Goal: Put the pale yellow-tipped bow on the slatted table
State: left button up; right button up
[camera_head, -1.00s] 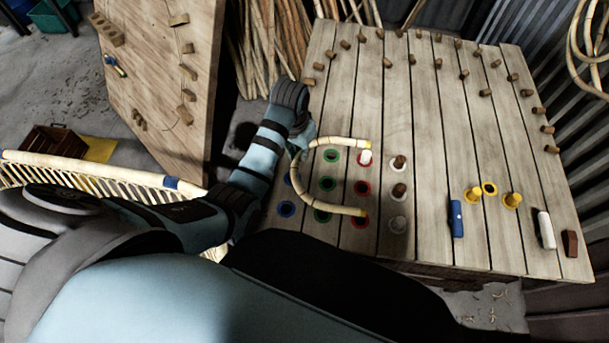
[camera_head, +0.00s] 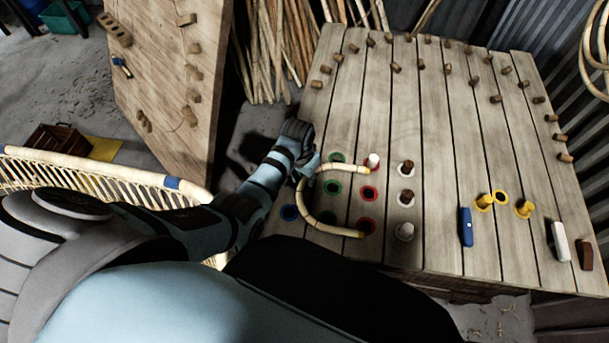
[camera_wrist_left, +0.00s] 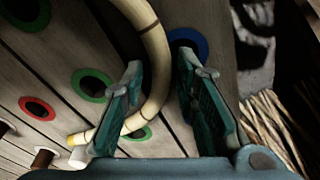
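The bow is a pale, U-shaped piece of rattan (camera_head: 318,211) with yellow tips, at the left side of the slatted table (camera_head: 433,160). Its two tips point right in the head view, and it appears to lie on or just above the slats. My left gripper (camera_head: 303,176) is at the bend of the bow. In the left wrist view, its two fingers (camera_wrist_left: 160,92) stand apart. The bow (camera_wrist_left: 153,45) curves between them and passes behind the left one, with a gap to the right finger. My right gripper is out of view.
Coloured ringed holes, such as a red one (camera_head: 368,193), and upright pegs, such as a white-topped one (camera_head: 373,160), surround the bow. A blue block (camera_head: 466,227) and yellow pegs (camera_head: 525,209) stand further right. A pegged board (camera_head: 170,85) leans at the left.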

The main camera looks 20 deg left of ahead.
pick_arm(q)
jog(key=shift+r, duration=0.1)
jog(key=shift+r, duration=0.35)
jog(key=r+p, duration=0.1)
jog(key=r, duration=0.2)
jog(key=s+r+p, duration=0.1)
jog(key=r, duration=0.3)
jog(key=r+p, duration=0.1)
jog(key=r, duration=0.3)
jog(key=shift+s+a+r+p, duration=0.1)
jog(key=shift+s+r+p, duration=0.1)
jog(key=shift+p, duration=0.2)
